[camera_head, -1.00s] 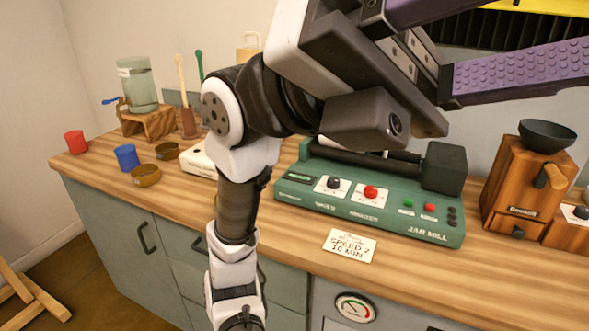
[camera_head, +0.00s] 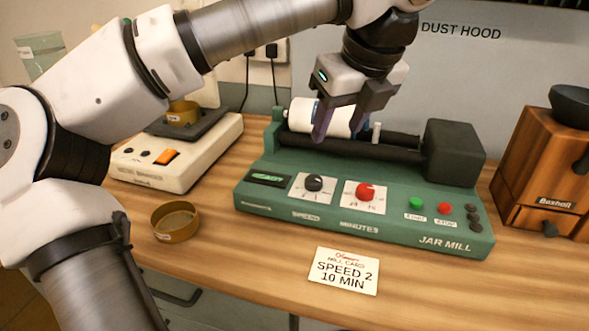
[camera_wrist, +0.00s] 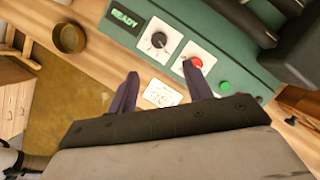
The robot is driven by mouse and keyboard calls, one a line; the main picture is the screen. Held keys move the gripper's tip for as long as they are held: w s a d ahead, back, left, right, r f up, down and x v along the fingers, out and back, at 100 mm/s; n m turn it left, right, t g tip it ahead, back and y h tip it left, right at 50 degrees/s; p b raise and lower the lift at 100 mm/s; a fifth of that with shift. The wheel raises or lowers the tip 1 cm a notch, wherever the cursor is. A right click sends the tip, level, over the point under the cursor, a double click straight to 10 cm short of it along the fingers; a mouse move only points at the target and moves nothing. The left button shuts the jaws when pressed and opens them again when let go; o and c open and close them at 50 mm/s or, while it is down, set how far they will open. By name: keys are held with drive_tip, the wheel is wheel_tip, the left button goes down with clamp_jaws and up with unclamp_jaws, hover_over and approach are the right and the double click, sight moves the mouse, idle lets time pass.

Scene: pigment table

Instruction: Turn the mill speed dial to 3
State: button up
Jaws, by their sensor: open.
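The green jar mill (camera_head: 400,226) stands on the wooden worktop. Its speed dial (camera_head: 314,183) is a black knob on a white plate, left of the red minutes dial (camera_head: 365,191). The speed dial also shows in the wrist view (camera_wrist: 159,40); its exact setting is too small to read. My gripper (camera_head: 338,128) is open and empty, above the rear of the mill in the head view, in front of a white jar (camera_head: 305,116) on the rollers. In the wrist view the fingers (camera_wrist: 163,88) are apart, and the dials lie beyond them. Nothing touches the speed dial.
A card (camera_head: 344,271) reading "SPEED 2, 10 MIN" lies in front of the mill. Green and red buttons (camera_head: 416,204) sit right of the dials. A white scale (camera_head: 180,160) and brass bowl (camera_head: 175,222) stand left, a wooden grinder (camera_head: 540,170) right.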

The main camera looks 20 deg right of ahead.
sight(315, 179)
drive_tip(key=x, duration=1.3)
drive_tip(key=shift+w+a+f+p, duration=0.1)
drive_tip(key=shift+f+p, duration=0.2)
drive_tip(key=shift+p, duration=0.05)
drive_tip(key=c, duration=1)
drive_tip(key=shift+o, duration=0.2)
